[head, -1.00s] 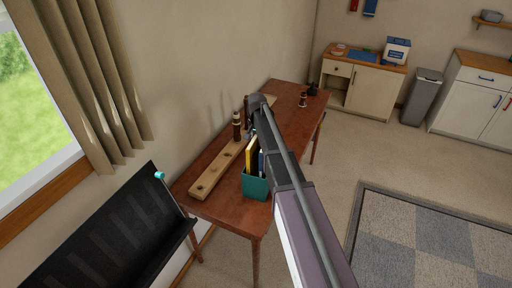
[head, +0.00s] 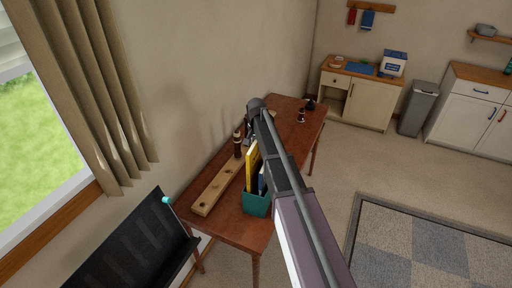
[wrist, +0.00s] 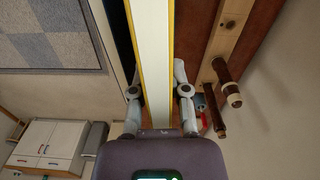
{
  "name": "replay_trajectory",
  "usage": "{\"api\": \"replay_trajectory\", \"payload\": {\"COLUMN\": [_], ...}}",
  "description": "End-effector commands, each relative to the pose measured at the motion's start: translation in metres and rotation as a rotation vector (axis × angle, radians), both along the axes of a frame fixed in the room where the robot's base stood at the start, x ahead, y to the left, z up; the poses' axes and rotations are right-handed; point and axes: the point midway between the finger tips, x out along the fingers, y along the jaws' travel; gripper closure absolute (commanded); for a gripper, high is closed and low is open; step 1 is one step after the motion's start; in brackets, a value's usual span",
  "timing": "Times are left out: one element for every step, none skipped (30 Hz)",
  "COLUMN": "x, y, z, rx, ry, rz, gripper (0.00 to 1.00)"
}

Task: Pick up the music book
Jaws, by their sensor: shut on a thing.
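A yellow-covered book, which I take to be the music book (head: 252,166), stands upright at the teal holder (head: 256,204) on the wooden table. In the wrist view the book (wrist: 149,45) is edge-on, with pale pages between yellow covers. My gripper (wrist: 157,91) has a finger on each side of it and is shut on it. The book's lower end is at the holder; I cannot tell whether it is still inside. In the head view my arm hides the gripper's fingers. Darker books (head: 262,180) stand beside the yellow one.
A wooden board with holes (head: 211,190) lies on the table (head: 235,228) left of the holder, with dark woodwind pieces standing near its far end. A black music stand (head: 130,245) is at the lower left. Carpeted floor lies open to the right.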

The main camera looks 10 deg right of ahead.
Motion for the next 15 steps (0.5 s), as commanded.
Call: {"api": "replay_trajectory", "payload": {"x": [0.000,0.000,0.000,0.000,0.000,0.000,0.000,0.000,0.000,0.000,0.000,0.000,0.000,0.000,0.000], "y": [0.000,0.000,0.000,0.000,0.000,0.000,0.000,0.000,0.000,0.000,0.000,0.000,0.000,0.000,0.000], "z": [0.013,0.016,0.021,0.025,0.028,0.033,0.036,0.040,0.045,0.048,0.052,0.056,0.060,0.063,0.067], "rx": [0.000,0.000,0.000,0.000,0.000,0.000,0.000,0.000,0.000,0.000,0.000,0.000,0.000,0.000,0.000], "ry": [0.000,0.000,0.000,0.000,0.000,0.000,0.000,0.000,0.000,0.000,0.000,0.000,0.000,0.000,0.000], "rz": [0.000,0.000,0.000,0.000,0.000,0.000,0.000,0.000,0.000,0.000,0.000,0.000,0.000,0.000,0.000], "gripper": [1.00,1.00,1.00,1.00,1.00,1.00,1.00,1.00,1.00,1.00,1.00,1.00,1.00,1.00,1.00]}}
